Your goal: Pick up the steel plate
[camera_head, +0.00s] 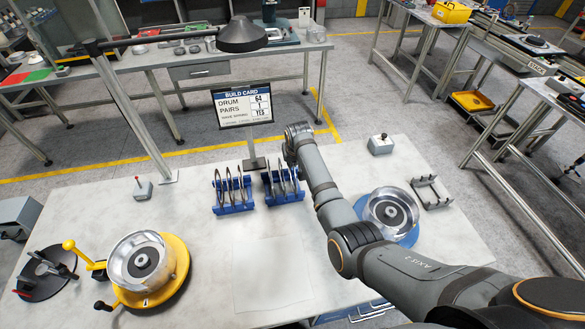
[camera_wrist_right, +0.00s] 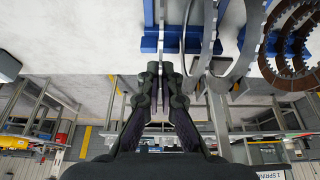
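Thin grey steel plates (camera_wrist_right: 163,28) stand on edge in a blue rack (camera_wrist_right: 150,45) in the right wrist view. My right gripper (camera_wrist_right: 160,70) has its two fingertips close together at the near edge of one thin plate, seen almost edge-on. Whether the fingers touch or clamp it I cannot tell. In the head view the blue racks, one at left (camera_head: 234,209) and one at right (camera_head: 284,197), hold upright rings. My right arm reaches to beside the right rack, and its fingers are hidden there. My left gripper is not in view.
Brown toothed rings (camera_wrist_right: 284,55) stand right of the grey ones. A drum on a yellow base (camera_head: 180,270) is at left, another drum (camera_head: 390,208) at right, partly behind my arm. A build card (camera_head: 242,104) stands behind the racks.

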